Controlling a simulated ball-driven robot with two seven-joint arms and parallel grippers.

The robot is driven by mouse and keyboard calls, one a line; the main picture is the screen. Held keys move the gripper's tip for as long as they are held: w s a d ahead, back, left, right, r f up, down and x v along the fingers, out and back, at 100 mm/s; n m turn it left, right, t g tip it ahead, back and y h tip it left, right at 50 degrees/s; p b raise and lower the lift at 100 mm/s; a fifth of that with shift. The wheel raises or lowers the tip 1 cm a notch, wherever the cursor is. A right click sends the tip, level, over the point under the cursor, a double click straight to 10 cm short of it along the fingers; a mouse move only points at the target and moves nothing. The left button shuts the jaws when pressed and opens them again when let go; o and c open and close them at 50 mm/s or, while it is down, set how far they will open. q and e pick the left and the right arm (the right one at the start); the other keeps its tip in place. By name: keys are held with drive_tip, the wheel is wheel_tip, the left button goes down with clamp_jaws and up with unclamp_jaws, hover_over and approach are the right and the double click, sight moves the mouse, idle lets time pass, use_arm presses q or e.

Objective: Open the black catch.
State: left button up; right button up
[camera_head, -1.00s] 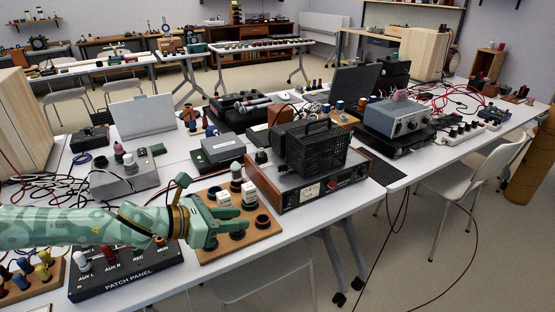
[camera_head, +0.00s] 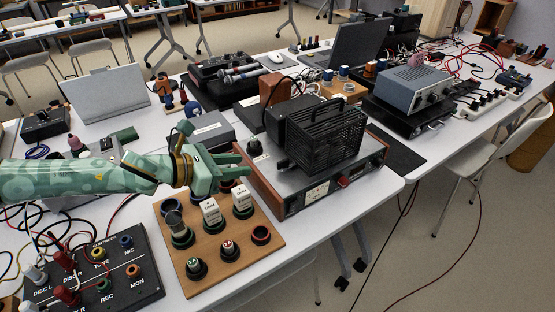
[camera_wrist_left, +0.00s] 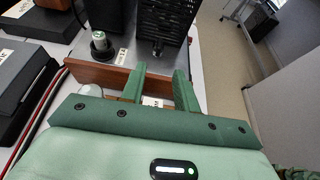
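A wood-sided amplifier (camera_head: 300,205) stands on the white table with a black mesh box (camera_head: 335,137) on top. A small black piece (camera_head: 283,163) sits at the box's lower left and may be the black catch; it is too small to be sure. A similar dark piece (camera_wrist_left: 157,48) shows at the foot of the boxes in the left wrist view. My left gripper (camera_head: 238,165) is at the amplifier's left wooden side. In the left wrist view its two green fingers (camera_wrist_left: 160,72) are apart, with nothing held between them. My right gripper is out of view.
A wooden board (camera_head: 215,265) with several jacks and white blocks lies below my left gripper. A black patch panel (camera_head: 100,270) is at lower left. A grey box (camera_head: 208,132) stands behind the gripper. A knob (camera_wrist_left: 100,42) stands on the amplifier's top.

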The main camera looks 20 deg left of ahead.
sight(278, 163)
use_arm(q)
drive_tip(key=b+x, duration=0.1)
drive_tip(key=x, duration=0.2)
drive_tip(key=b+x, duration=0.1)
drive_tip(key=x, duration=0.3)
drive_tip(key=b+x, duration=0.2)
drive_tip(key=x, duration=0.2)
drive_tip(key=shift+w+f, duration=0.1)
drive_tip(key=shift+f, duration=0.4)
drive_tip(key=shift+w+d, duration=0.25)
drive_tip(key=shift+w, duration=0.05)
clamp_jaws()
